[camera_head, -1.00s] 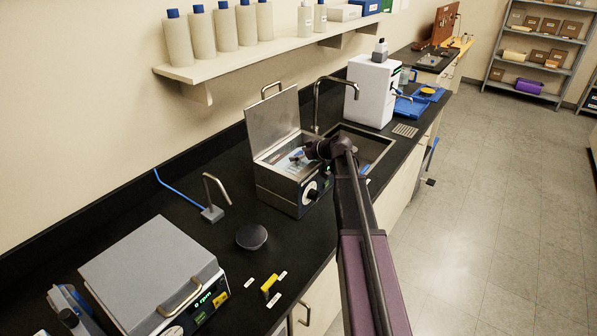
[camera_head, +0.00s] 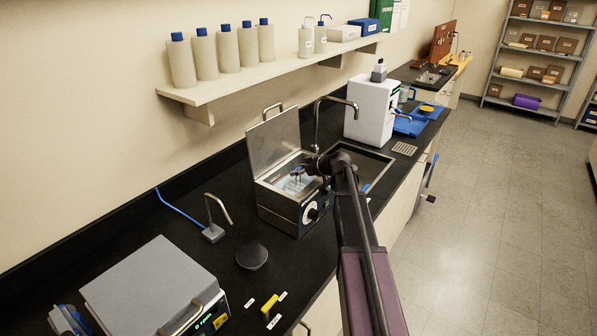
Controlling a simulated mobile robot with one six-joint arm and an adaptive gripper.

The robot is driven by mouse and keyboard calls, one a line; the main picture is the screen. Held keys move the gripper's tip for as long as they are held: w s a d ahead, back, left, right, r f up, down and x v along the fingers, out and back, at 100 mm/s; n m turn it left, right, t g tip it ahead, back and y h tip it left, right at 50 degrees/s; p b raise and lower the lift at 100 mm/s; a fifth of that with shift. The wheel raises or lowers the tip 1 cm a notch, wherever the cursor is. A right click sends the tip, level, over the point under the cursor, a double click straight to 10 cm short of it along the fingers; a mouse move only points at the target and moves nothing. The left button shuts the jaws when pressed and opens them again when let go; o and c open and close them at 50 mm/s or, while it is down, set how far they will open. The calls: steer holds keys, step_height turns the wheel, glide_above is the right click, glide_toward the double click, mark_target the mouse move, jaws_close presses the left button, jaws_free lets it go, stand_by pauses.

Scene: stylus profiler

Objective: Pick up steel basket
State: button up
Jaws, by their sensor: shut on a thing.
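The steel basket (camera_head: 295,185) shows small and pale in the open tank of a steel bath (camera_head: 284,208), in the middle of the head view. My gripper (camera_head: 298,176) points down over the tank and is shut on the basket. The fingers are tiny here, and my wrist and the tank's rim hide part of the basket. I cannot tell how far the basket is clear of the tank floor.
The bath's hinged lid (camera_head: 273,142) stands open behind. A sink (camera_head: 362,163) with a tall faucet (camera_head: 318,115) lies to the right. A centrifuge (camera_head: 150,290) stands front left.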

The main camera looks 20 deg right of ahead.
steer(key=shift+r+p, duration=3.85)
steer(key=shift+r, duration=0.3)
